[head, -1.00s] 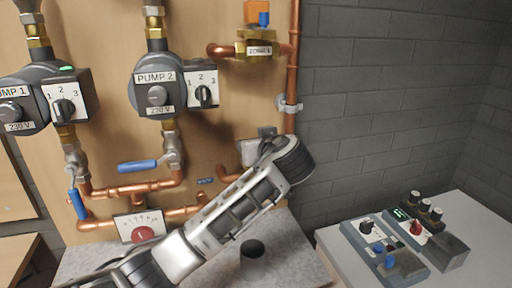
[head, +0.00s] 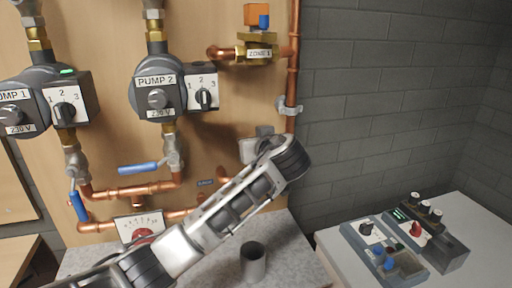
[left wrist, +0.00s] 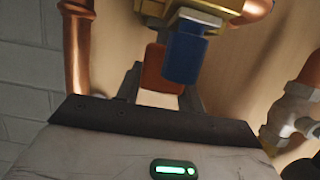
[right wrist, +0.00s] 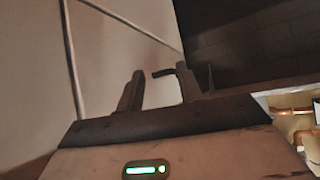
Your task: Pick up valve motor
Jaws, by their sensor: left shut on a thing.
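In the left wrist view my left gripper (left wrist: 160,88) is shut on an orange and blue valve motor (left wrist: 161,68), whose blue part (left wrist: 185,55) is toward the camera. The motor sits against a brass valve body (left wrist: 195,18), which looks upside down here. In the head view my left arm crosses the board and hides this motor and the fingertips. A similar orange motor (head: 256,15) sits on the upper valve labelled ZONE 1 (head: 258,50). In the right wrist view my right gripper (right wrist: 160,90) is open and empty.
A copper pipe (left wrist: 78,45) runs close beside my left gripper. Two pumps (head: 155,85) and blue-handled valves (head: 138,168) are to the left. Control boxes (head: 385,250) stand on the right table.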

